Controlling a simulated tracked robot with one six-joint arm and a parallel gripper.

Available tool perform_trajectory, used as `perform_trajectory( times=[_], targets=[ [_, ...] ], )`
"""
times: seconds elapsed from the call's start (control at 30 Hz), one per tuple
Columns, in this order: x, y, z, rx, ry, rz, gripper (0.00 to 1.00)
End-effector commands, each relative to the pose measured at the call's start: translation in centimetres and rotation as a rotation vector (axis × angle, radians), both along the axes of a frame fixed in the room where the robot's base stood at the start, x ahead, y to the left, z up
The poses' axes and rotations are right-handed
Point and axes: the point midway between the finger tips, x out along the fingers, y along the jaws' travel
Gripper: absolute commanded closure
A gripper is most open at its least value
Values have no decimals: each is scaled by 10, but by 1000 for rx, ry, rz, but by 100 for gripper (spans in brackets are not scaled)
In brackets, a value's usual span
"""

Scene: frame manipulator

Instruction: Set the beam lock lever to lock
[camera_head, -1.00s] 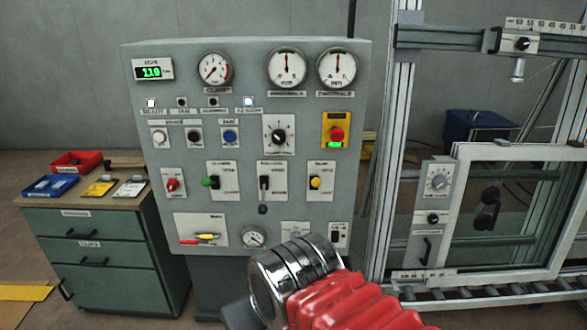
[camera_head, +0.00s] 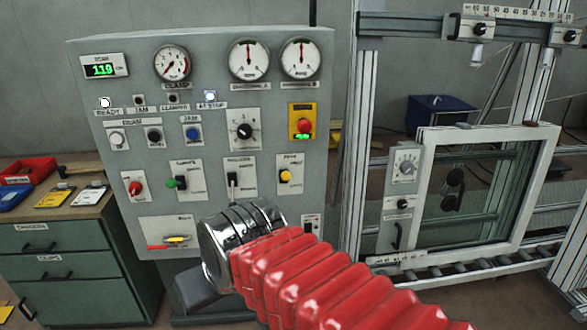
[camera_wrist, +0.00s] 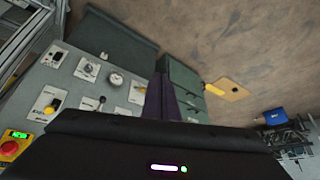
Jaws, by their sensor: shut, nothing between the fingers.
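I cannot tell for certain which control is the beam lock lever; the labels are too small to read. The grey panel (camera_head: 85,150) carries a row of levers: a red-knobbed one (camera_head: 135,188), a green-knobbed one (camera_head: 176,183), a black one (camera_head: 233,181) and a yellow-knobbed one (camera_head: 285,176). My chrome and red arm passes in front of the panel's lower part and hides my gripper in the head view. In the wrist view my gripper (camera_wrist: 160,98) shows as narrow dark fingers, shut and empty. Part of the panel (camera_wrist: 75,88) lies to its left there.
A red emergency button (camera_head: 305,125) sits on the panel's right. A green drawer cabinet (camera_head: 80,270) with small trays stands at left. At right stands an aluminium frame with a window (camera_head: 540,190), a top beam (camera_head: 410,28) and a small control plate (camera_head: 405,165).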

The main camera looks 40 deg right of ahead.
Motion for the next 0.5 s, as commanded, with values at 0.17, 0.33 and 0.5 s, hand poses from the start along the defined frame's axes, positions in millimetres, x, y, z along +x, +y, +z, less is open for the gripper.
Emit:
perform_trajectory(
  times=[0.17, 0.33, 0.5],
  targets=[
    [50, -25, 20, 71, -41, -108, 100],
    [99, -64, 37, 138, -96, -224, 100],
    [144, -116, 50, 196, -159, -345, 100]
  ],
)
